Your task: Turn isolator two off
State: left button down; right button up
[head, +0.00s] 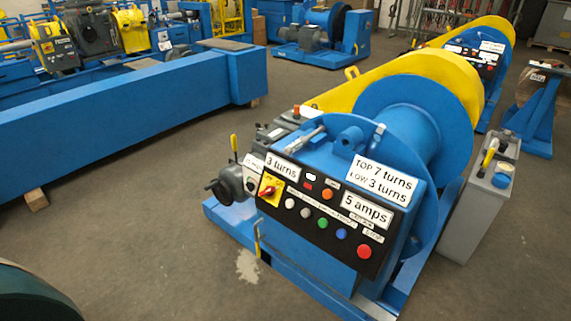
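A red rotary knob on a yellow plate (270,188) sits at the left end of the black control panel (330,215) on the near blue winch. It looks like an isolator switch. I see no label that names it isolator two, and I cannot tell its on or off setting for sure. The panel also carries several coloured round buttons, among them a red one (364,252) at lower right, and white labels such as "5 amps" (366,213). A second winch behind has a similar panel (472,58), too small to read. Neither of my grippers is in view.
A grey box with a yellow-handled lever (480,200) stands right of the winch. A long blue beam (120,120) lies at left on wooden blocks. Open concrete floor (130,220) lies between beam and winch. A grey motor-like part (230,186) juts from the winch's left side.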

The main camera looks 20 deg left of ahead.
aim_at(269, 191)
jog(key=i+j+z, duration=0.25)
jog(key=j, duration=0.3)
jog(key=i+j+z, duration=0.25)
jog(key=i+j, duration=0.15)
jog(key=j, duration=0.25)
